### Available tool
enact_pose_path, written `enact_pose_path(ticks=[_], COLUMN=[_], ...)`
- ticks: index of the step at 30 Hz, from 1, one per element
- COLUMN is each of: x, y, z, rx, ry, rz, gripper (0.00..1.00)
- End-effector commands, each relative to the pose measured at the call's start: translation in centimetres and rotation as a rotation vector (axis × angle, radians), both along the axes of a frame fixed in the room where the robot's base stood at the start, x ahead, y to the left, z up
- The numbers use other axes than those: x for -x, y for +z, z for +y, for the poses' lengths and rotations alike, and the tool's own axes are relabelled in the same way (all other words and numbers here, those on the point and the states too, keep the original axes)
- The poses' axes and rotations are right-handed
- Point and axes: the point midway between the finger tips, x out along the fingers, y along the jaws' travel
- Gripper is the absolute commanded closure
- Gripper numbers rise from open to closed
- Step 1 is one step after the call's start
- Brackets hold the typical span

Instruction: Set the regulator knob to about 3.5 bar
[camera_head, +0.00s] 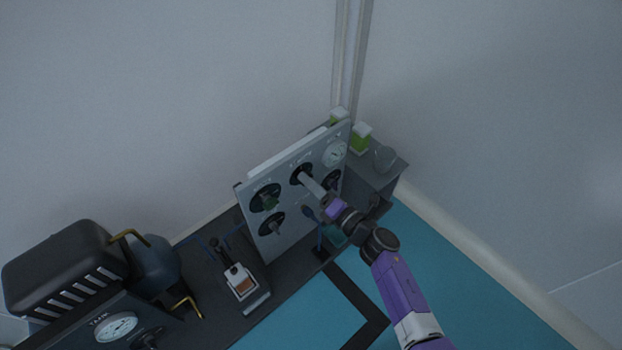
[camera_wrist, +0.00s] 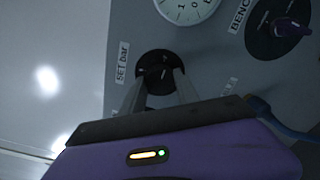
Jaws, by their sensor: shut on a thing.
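The regulator knob (camera_wrist: 157,72) is dark, set on a round black plate beside a label reading "SET bar" in the wrist view. My gripper (camera_wrist: 158,88) has a pale finger on either side of it and is shut on the knob. The fingers and the dim light hide part of the knob, and I cannot read its setting. In the head view my gripper (camera_head: 305,179) reaches the upright grey panel (camera_head: 294,239) at a black dial plate (camera_head: 298,170). A white round gauge (camera_wrist: 187,7) is cut off by the wrist view's top edge; its needle reading cannot be told.
Another knob (camera_wrist: 287,28) marked "BENCH" is at the right.

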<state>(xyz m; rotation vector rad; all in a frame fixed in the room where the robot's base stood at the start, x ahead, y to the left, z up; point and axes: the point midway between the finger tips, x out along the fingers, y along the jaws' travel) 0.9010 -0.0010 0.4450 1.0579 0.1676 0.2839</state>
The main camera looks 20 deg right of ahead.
Motion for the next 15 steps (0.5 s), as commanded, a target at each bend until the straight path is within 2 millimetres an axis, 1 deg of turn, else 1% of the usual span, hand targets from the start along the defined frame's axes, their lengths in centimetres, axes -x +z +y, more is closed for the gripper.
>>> enact_pose_path(ticks=[3,15], x=[0.03,0.04], y=[0.25,0.20], z=[-0.08,-0.08], rx=[-0.107,-0.467], ry=[-0.001,-0.002], rz=[0.035,0.153], gripper=[1.00,1.00])
